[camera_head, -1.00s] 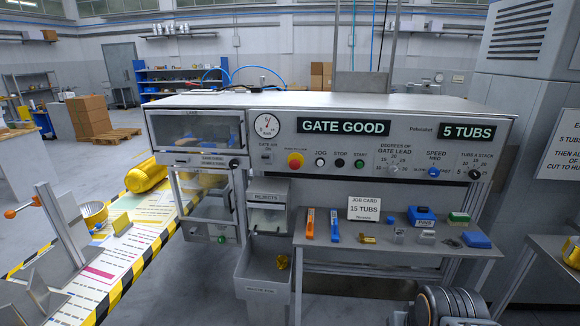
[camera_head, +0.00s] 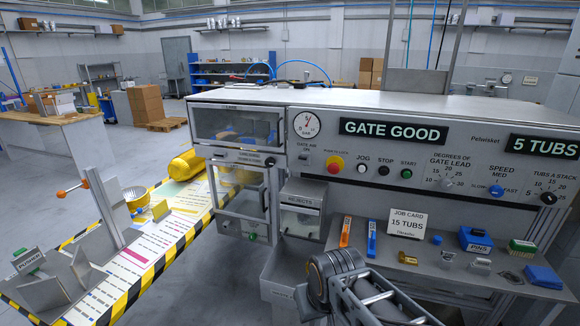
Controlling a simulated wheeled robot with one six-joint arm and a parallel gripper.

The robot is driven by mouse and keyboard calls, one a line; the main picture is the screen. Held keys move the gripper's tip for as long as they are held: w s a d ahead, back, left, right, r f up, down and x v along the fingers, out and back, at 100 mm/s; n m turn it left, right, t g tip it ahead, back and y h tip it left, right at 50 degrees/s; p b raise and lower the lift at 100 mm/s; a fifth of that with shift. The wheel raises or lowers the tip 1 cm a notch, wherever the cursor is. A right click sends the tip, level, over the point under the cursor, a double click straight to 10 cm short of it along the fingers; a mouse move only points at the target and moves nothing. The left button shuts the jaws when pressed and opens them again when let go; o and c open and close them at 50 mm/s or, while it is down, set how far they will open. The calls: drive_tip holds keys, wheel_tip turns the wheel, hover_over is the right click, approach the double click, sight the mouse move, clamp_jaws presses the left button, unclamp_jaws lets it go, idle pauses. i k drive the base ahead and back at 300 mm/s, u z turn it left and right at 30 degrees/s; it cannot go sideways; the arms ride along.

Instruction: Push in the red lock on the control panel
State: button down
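The red lock (camera_head: 335,165) is a round red push button on a yellow ring. It sits on the control panel (camera_head: 430,168), left of the black-and-white JOG button (camera_head: 362,168), the black STOP button (camera_head: 384,170) and the green START button (camera_head: 406,173). The small lettering above the red lock is hard to read. The end of my arm with my gripper (camera_head: 345,275) shows at the bottom centre, in front of the machine and below the red lock, apart from it. I cannot make out the fingertips or whether they are open.
A shelf (camera_head: 470,288) below the panel holds a job card (camera_head: 407,227), orange and blue tools, and several small boxes and parts. The rejects bin (camera_head: 281,285) stands left of my arm. Knobs (camera_head: 548,198) lie to the right on the panel. Space before the red lock looks clear.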

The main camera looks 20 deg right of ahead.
sight(332, 169)
drive_tip(key=u, duration=0.15)
drive_tip(key=i, duration=1.25)
drive_tip(key=z, duration=0.45)
